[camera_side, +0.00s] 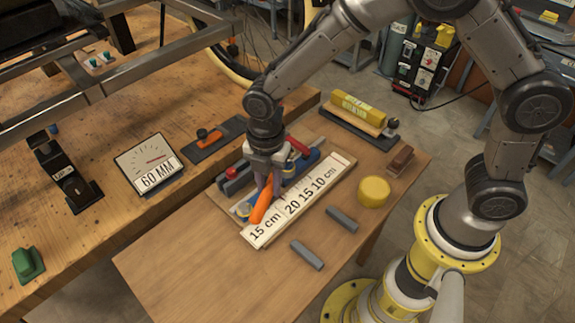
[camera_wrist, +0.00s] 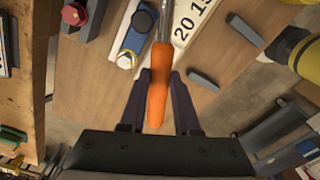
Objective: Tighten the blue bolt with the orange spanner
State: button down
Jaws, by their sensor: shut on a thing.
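The orange spanner (camera_side: 262,205) has a thick orange handle, and its metal shank shows at the top of the wrist view. In the wrist view the orange handle (camera_wrist: 158,95) lies between the two dark fingers of my gripper (camera_wrist: 160,78). My gripper (camera_side: 265,185) is shut on it over the wooden tool tray (camera_side: 262,239), beside the white length scale. I cannot tell whether the spanner touches the tray. Small blue-green bolt heads (camera_side: 107,56) show on the grey trike frame (camera_side: 95,92) at upper left; I cannot tell which is the blue bolt.
A blue tool (camera_wrist: 134,42) lies left of the spanner. A 60 MM gauge (camera_side: 150,163), black clamp (camera_side: 68,175) and green block (camera_side: 27,263) stand on the wooden bench.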

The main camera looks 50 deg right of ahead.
jog(key=shift+r, duration=1.7)
jog(key=shift+f+n, duration=0.1)
jog(key=shift+n, duration=0.9)
jog(key=shift+s+d+f+n, duration=0.2)
jog(key=shift+s+n, duration=0.1)
jog(key=shift+n, duration=0.4)
jog(key=s+d+r+n, duration=0.1)
jog(key=s+d+n, duration=0.5)
jog(key=d+n, duration=0.3)
jog(key=shift+s+d, duration=0.25)
jog(key=shift+d, duration=0.25)
